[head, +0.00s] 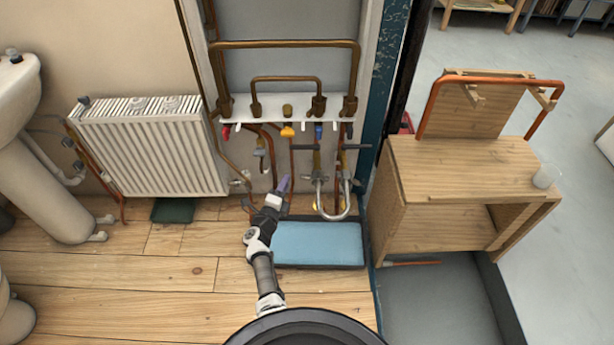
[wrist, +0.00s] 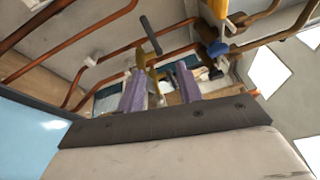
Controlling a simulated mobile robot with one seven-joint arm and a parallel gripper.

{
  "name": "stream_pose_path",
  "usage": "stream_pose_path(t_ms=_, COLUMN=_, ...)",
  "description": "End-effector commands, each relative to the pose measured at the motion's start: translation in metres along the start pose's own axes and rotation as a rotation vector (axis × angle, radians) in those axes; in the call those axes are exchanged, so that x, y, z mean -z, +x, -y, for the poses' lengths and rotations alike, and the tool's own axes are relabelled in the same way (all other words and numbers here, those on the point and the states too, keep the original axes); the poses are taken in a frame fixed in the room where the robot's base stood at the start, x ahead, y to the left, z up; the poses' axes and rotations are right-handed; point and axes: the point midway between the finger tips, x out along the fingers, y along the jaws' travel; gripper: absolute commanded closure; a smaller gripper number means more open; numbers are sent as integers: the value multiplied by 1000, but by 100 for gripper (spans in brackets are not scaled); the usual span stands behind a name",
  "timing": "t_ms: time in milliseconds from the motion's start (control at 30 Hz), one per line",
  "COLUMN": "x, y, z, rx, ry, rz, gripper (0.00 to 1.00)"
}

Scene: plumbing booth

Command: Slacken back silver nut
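My gripper (head: 283,185) reaches toward the lower pipework on the back wall, just left of a curved silver pipe (head: 346,208). In the wrist view its two purple fingers (wrist: 161,92) are spread apart. I see nothing clamped between them. A brass-yellow fitting with a dark bar handle (wrist: 150,35) shows just beyond the fingertips; I cannot tell its distance. I cannot pick out the silver nut for certain; the fittings are small and partly hidden by the fingers.
A blue kneeling pad (head: 318,243) lies on the floor below the pipes. A white radiator (head: 150,150) stands left. A teal post (head: 378,190) and a wooden bench (head: 480,165) are right. Copper pipes hang close around my gripper.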

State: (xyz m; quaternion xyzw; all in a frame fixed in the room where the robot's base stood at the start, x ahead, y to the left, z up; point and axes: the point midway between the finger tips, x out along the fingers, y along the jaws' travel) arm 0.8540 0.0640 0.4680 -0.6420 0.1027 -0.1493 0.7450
Motion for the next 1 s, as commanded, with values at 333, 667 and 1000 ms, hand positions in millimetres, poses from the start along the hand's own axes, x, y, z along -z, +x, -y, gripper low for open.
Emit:
stream_pose_path(t_ms=333, x=31, y=-13, z=-51, rx=-92, ry=-15, rz=-44, gripper=65)
stream_pose_path(t_ms=667, x=34, y=54, z=-58, rx=-91, ry=-15, rz=-44, gripper=65)
stream_pose_path(t_ms=1000, x=35, y=101, z=-62, rx=-92, ry=-16, rz=-41, gripper=65)
